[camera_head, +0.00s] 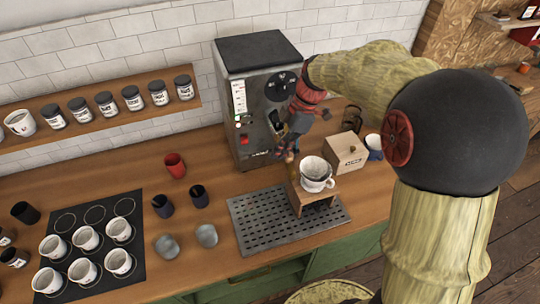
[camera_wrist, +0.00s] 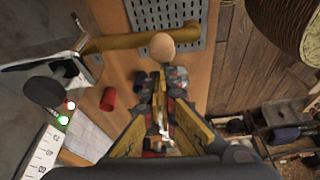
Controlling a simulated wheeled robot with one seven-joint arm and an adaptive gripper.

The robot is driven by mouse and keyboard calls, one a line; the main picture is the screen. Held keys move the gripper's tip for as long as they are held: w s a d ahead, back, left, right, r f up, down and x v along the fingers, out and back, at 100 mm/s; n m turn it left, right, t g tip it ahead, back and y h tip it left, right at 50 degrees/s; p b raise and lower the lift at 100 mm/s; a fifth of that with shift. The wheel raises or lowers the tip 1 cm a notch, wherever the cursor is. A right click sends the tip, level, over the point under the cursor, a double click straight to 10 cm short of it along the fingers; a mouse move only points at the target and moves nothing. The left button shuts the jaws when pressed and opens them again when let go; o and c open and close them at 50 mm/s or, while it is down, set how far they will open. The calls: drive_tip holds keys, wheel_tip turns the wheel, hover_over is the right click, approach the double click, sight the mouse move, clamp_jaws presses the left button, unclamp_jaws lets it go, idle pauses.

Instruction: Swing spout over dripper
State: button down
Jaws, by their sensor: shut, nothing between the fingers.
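The white dripper (camera_head: 316,170) sits on a small wooden stand (camera_head: 318,196) over the grey slotted drip tray (camera_head: 262,240). The spout cannot be made out in the head view. My gripper (camera_head: 290,153) is in front of the machine, above and behind the dripper. It is shut and empty. In the wrist view my gripper (camera_wrist: 165,92) points just below the knob, apart from it in the picture. The dripper is not seen there.
The grey machine (camera_head: 245,60) stands left of my gripper. A wooden box (camera_head: 345,152) and blue mug (camera_head: 374,147) stand to the right. A red cup (camera_head: 174,165), dark cups (camera_head: 162,206) and a black mat (camera_head: 125,205) with white cups occupy the counter at left.

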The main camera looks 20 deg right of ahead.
sight(289, 154)
drive_tip(key=d+n, duration=0.1)
drive_tip(key=d+n+g, duration=0.1)
drive_tip(key=d+n, duration=0.1)
drive_tip(key=shift+s+d+n+b, duration=0.25)
drive_tip(key=shift+d+n+b, duration=0.05)
drive_tip(key=shift+n+b, duration=0.1)
drive_tip(key=shift+w+d+n+g, duration=0.2)
drive_tip(key=shift+d+n, duration=0.15)
drive_tip(key=shift+d, duration=0.4)
drive_tip(key=shift+w+d+n+g, duration=0.15)
drive_tip(key=shift+d+n, duration=0.25)
drive_tip(key=shift+d, duration=0.3)
drive_tip(key=shift+w+d+n+g, duration=0.2)
drive_tip(key=shift+d+n, duration=0.15)
drive_tip(key=shift+d, duration=0.4)
